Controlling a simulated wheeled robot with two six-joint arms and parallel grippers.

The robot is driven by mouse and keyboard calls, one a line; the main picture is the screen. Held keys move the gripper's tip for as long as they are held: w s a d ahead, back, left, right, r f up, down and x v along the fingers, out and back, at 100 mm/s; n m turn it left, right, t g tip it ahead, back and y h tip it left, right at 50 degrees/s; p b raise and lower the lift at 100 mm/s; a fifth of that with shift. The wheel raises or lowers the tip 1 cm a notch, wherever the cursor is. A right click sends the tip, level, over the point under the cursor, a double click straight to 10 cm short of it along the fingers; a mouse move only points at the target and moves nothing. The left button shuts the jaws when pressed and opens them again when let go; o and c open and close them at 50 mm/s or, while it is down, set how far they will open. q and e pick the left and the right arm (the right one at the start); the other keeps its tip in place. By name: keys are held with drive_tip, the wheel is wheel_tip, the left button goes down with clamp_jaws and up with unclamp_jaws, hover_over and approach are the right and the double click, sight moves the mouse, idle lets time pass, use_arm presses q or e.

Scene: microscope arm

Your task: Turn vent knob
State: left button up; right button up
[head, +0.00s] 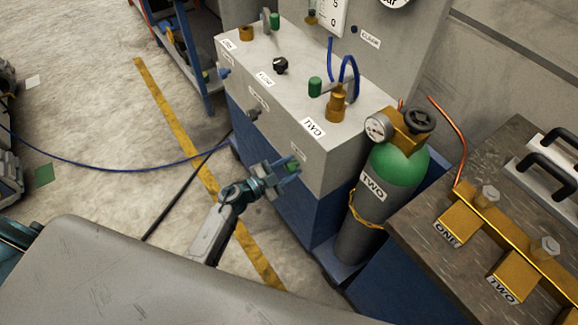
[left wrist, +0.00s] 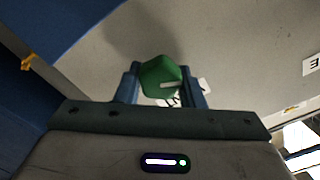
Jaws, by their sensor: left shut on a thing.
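The green knob (left wrist: 162,76), a faceted piece with a pale mark on its face, sits between the two blue fingers in the left wrist view. It is on the front face of the grey cabinet, and a bit of it shows in the head view (head: 293,165). My left gripper (head: 286,173) is shut on this knob; the fingers also show in the left wrist view (left wrist: 164,88). A small label beside the knob is too small or covered to read. My right gripper is not in view.
The grey cabinet (head: 262,52) carries a black knob (head: 280,65), another green-handled valve (head: 315,87) and blue tubing on top. A green-topped gas cylinder (head: 395,165) stands to the right, close by. A workbench (head: 515,150) lies farther right. Open floor (head: 110,180) lies left.

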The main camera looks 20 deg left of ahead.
use_arm(q)
drive_tip(key=m, duration=0.3)
drive_tip(key=shift+f+m, duration=0.1)
drive_tip(key=shift+m, duration=0.3)
drive_tip(key=m+b, duration=0.1)
drive_tip(key=m, duration=0.1)
drive_tip(key=shift+f+m, duration=0.1)
drive_tip(key=shift+m, duration=0.2)
drive_tip(key=m+b, duration=0.2)
drive_tip(key=m, duration=0.3)
drive_tip(key=shift+f, duration=0.1)
drive_tip(key=shift+m+b, duration=0.45)
drive_tip(key=shift+m, duration=0.65)
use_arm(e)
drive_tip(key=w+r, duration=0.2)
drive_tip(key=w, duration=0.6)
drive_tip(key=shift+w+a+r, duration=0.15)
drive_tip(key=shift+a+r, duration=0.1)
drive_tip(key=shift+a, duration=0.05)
use_arm(q)
drive_tip(key=o, duration=1)
